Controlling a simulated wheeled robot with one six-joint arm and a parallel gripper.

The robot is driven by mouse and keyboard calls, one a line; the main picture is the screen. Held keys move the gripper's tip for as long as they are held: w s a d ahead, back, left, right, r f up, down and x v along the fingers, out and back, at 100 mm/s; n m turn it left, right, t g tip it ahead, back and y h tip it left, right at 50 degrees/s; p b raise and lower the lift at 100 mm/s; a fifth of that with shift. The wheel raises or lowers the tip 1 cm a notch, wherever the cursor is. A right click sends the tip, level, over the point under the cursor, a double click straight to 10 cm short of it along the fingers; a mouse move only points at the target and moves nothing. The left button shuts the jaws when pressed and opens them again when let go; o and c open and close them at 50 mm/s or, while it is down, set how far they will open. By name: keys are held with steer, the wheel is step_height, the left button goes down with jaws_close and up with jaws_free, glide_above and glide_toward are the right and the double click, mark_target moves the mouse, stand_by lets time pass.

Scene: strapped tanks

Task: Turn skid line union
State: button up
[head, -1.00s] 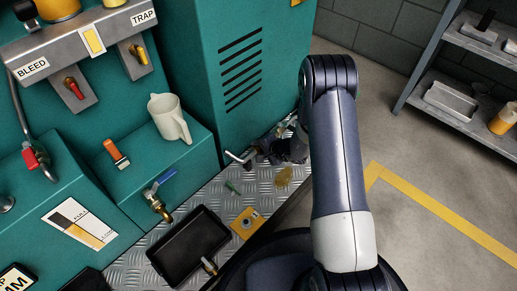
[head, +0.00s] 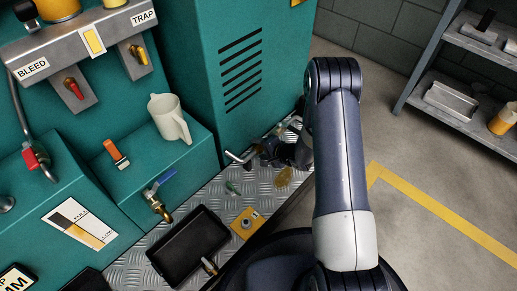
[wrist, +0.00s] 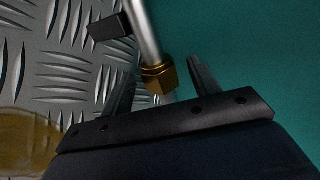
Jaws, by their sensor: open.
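The union is a brass hex nut (wrist: 158,78) on a thin grey pipe (wrist: 143,30) in the wrist view. My gripper (wrist: 160,68) is open, with one dark finger on each side of the nut. Gaps show between the nut and both fingers, so neither appears to touch it. In the head view, my gripper (head: 268,150) is low by the teal cabinet, at the pipe's bent end (head: 238,158). The nut itself is hidden there by the gripper and arm.
A dark block (wrist: 110,27) sits beside the pipe in the wrist view. On the tread-plate skid (head: 215,197) are a black tray (head: 188,246), a yellow plate (head: 247,223) and an amber patch (head: 284,177). A white mug (head: 170,118) stands on the teal box.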

steer(key=v, duration=0.7)
stand_by(0.5)
steer(key=shift+o, duration=0.3)
steer(key=o, duration=0.5)
steer(key=p+v, duration=0.3)
steer(key=v, duration=0.7)
steer(key=shift+s+d+r+p, duration=0.2)
steer(key=shift+d+r+p, duration=0.05)
steer(key=shift+p, duration=0.1)
steer(key=shift+f, duration=0.1)
steer(key=b, duration=0.4)
glide_toward(262, 149)
steer(key=x, duration=0.4)
steer(key=shift+a, duration=0.15)
steer(key=shift+w+a+f, duration=0.35)
steer(key=shift+w, duration=0.05)
